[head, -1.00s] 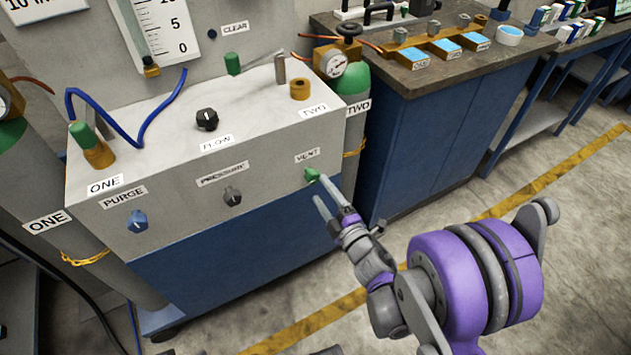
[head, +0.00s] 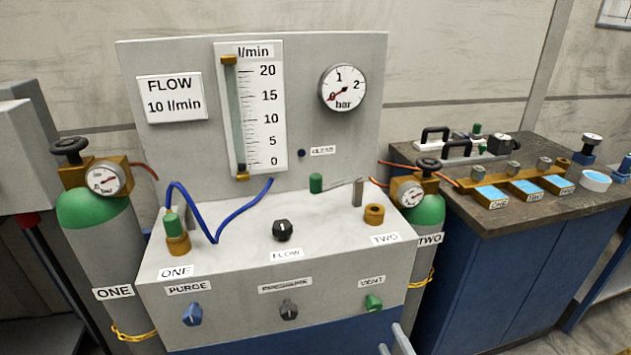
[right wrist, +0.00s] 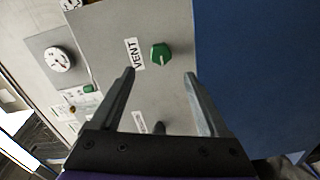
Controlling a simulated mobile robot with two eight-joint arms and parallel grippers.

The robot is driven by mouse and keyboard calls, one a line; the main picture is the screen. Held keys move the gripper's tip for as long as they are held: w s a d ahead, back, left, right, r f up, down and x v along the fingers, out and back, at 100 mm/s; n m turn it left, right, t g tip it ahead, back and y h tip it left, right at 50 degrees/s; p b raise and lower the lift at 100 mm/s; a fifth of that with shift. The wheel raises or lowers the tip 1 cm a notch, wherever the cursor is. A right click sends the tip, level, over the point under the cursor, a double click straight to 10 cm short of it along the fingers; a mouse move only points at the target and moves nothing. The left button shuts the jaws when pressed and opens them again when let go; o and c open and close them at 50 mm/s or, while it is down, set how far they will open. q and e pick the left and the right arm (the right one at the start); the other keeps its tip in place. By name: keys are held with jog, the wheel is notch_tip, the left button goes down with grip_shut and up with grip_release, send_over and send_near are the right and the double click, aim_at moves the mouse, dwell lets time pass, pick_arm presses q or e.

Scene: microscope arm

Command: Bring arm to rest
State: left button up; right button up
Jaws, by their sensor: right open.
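The rest of my right arm is out of the head view. My left gripper is not in view.
The grey control box (head: 240,316) carries a blue PURGE knob (head: 192,314) and a dark PRESSURE knob (head: 288,308). Gas cylinders ONE (head: 97,255) and TWO (head: 428,212) flank it. A blue bench (head: 500,268) stands at right.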

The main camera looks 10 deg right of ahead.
jog(key=s+d+m+g+h, duration=0.3)
jog(key=d+m+g+h, duration=0.15)
jog(key=m, duration=0.55)
jog(key=s+a+f+m+g+y+p, duration=0.1)
jog(key=s+a+m+g, duration=0.3)
jog(key=s, duration=0.5)
jog(key=s+a+f+m+g+y+p, duration=0.1)
jog(key=s+a+m+g+y, duration=0.1)
jog(key=s+a+g, duration=0.45)
pick_arm(q)
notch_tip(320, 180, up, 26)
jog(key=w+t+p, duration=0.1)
jog(key=p, duration=1.9)
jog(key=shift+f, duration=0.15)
pick_arm(e)
notch_tip(320, 180, up, 24)
jog(key=d+t, duration=0.1)
jog(key=t, duration=0.1)
jog(key=shift+d+f, duration=0.2)
jog(key=shift+d, duration=0.05)
jog(key=shift+s, duration=0.2)
